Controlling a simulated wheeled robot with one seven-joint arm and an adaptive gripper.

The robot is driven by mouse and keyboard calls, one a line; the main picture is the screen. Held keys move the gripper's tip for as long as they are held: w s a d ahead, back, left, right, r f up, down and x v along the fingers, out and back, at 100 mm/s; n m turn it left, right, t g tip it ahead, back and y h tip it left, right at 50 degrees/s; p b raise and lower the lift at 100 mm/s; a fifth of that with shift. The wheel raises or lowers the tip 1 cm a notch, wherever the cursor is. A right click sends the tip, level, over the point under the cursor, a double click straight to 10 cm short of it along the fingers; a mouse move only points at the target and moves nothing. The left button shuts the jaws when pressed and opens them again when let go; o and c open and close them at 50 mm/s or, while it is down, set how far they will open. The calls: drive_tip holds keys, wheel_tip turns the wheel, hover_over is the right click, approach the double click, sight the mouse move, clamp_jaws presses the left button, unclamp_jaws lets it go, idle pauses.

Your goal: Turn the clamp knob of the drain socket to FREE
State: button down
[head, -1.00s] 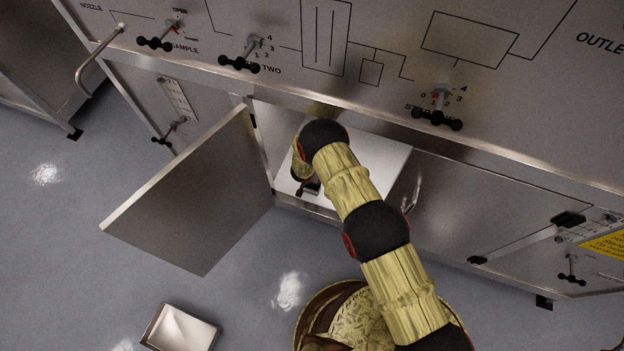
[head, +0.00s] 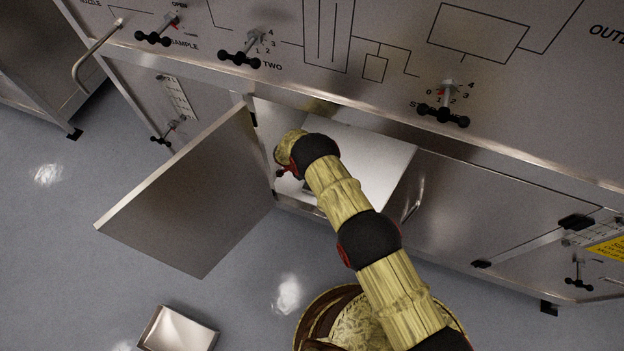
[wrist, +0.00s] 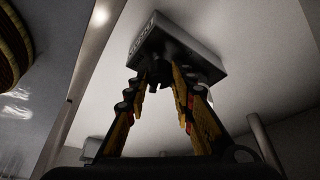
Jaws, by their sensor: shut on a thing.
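In the wrist view a grey block (wrist: 195,58) with small, unreadable lettering on its end face sits against a pale surface. A dark clamp knob (wrist: 172,62) sticks out of the block towards my gripper. My gripper (wrist: 168,80) has its two fingers on either side of the knob, shut on it; the exact contact is dark and partly hidden by the fingertips. Which mark the knob points to cannot be seen. In the head view my arm reaches into the open cabinet, and its wrist hides the drain socket and most of the gripper.
The cabinet door (head: 185,195) stands open to the left of my arm. A pale panel (head: 375,165) lies inside the opening. The front panel above carries several black-handled valves, one being STERILE's neighbour TWO (head: 240,58). A metal tray (head: 178,330) lies on the floor.

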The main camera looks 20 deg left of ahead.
drive_tip(key=shift+w+m+g+h, duration=0.1)
drive_tip(key=shift+m+g+h, duration=0.25)
drive_tip(key=shift+m, duration=0.75)
drive_tip(key=shift+w+m+g+h, duration=0.15)
drive_tip(key=shift+m+g, duration=0.3)
drive_tip(key=shift+m, duration=0.65)
drive_tip(key=c, duration=1.5)
unclamp_jaws()
drive_tip(key=shift+s, duration=0.1)
drive_tip(key=v, duration=0.7)
drive_tip(key=shift+r, duration=0.25)
